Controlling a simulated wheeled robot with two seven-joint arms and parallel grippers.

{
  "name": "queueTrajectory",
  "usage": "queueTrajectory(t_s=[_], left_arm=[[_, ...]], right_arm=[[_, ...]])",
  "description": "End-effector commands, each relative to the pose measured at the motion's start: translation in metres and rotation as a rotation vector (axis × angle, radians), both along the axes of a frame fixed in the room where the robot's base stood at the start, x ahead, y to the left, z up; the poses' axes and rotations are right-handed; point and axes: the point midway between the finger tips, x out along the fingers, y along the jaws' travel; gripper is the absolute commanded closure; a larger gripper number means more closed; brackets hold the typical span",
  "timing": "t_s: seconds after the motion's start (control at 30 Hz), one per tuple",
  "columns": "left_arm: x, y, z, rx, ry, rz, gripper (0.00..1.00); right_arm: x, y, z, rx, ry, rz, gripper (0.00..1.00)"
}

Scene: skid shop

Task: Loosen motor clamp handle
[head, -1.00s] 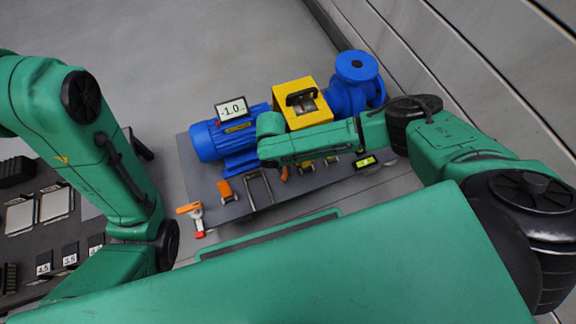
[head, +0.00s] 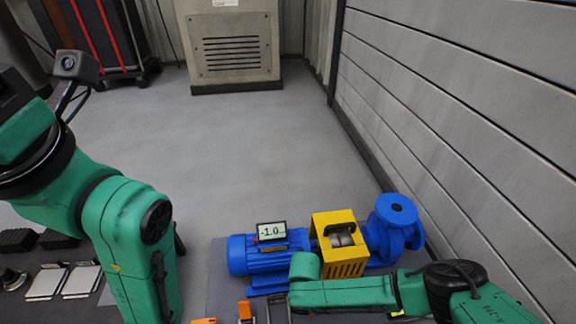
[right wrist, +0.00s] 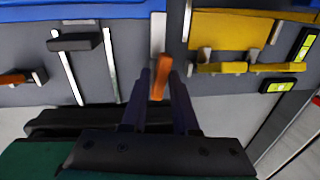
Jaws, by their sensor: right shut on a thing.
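The blue motor (head: 262,262) sits on the dark grey skid plate (head: 222,292), with a yellow guard (head: 346,268) and a blue pump (head: 395,228) to its right. In the right wrist view my right gripper (right wrist: 161,78) is shut on an upright orange clamp handle (right wrist: 160,84) at the plate's near edge. Another orange handle (right wrist: 14,78) lies to the left, and one shows in the head view (head: 245,310). The head view hides my right gripper's fingers behind my arm. My left gripper is out of view; only its arm shows.
A display reading -1.0 (head: 271,231) stands on the motor. A yellow-handled clamp (right wrist: 222,68) and a small green-lit level (right wrist: 280,86) are right of my right gripper.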

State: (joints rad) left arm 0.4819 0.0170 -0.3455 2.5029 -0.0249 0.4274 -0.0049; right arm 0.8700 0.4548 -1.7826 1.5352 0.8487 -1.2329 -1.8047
Motion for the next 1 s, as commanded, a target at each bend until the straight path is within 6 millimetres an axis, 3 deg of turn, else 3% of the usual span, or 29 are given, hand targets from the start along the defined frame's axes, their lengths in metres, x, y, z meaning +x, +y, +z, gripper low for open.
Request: queueTrajectory(t_s=[0.03, 0.2, 0.37, 0.53, 0.57, 0.6, 0.63, 1.0], left_arm=[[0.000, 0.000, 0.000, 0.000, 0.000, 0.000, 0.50], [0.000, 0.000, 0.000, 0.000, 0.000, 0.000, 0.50], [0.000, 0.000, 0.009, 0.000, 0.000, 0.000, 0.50], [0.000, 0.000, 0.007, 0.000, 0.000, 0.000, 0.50], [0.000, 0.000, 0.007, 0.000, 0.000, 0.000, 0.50], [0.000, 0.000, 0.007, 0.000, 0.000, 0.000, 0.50], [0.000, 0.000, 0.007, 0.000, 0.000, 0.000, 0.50], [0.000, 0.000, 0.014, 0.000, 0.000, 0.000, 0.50]], right_arm=[[0.002, -0.011, -0.002, -0.027, 0.000, -0.008, 1.00], [0.002, -0.011, -0.001, -0.026, -0.001, 0.000, 1.00], [0.003, -0.011, 0.001, -0.028, -0.002, 0.201, 1.00], [0.004, -0.011, -0.001, -0.026, -0.003, 0.211, 1.00], [0.004, -0.011, -0.001, -0.026, -0.003, 0.211, 0.64], [0.004, -0.011, -0.001, -0.026, -0.003, 0.210, 0.49], [0.004, -0.011, -0.001, -0.025, -0.003, 0.210, 0.40], [0.002, -0.005, 0.006, -0.013, -0.002, 0.211, 0.40]])
